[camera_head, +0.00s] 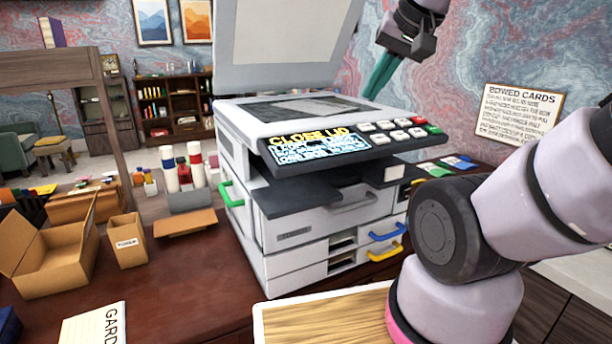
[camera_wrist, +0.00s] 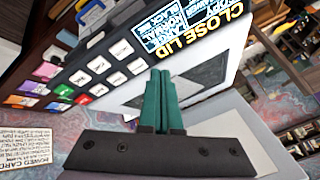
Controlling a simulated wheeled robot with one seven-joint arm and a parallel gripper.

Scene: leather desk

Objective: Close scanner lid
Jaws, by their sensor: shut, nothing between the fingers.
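The scanner (camera_head: 300,200) is a white multi-part machine on the brown desk. Its lid (camera_head: 285,35) stands raised at the back, showing its pale underside. The dark-framed scan bed (camera_head: 300,108) lies exposed, with a grey sheet or glass area on it. The control panel reads "CLOSE LID" (camera_head: 318,147). My gripper (camera_head: 372,90) has green fingers, shut and empty, at the right side of the raised lid above the scanner's back right corner. In the wrist view the shut fingers (camera_wrist: 160,90) appear over the scan bed, and the panel (camera_wrist: 115,65) shows upside down.
Open cardboard boxes (camera_head: 58,250) and a small toner box (camera_head: 127,240) stand left of the scanner. Bottles (camera_head: 170,168) stand behind them. Coloured cards (camera_head: 447,166) lie right of the scanner. A "BOWED CARDS" sign (camera_head: 519,113) hangs on the right wall.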

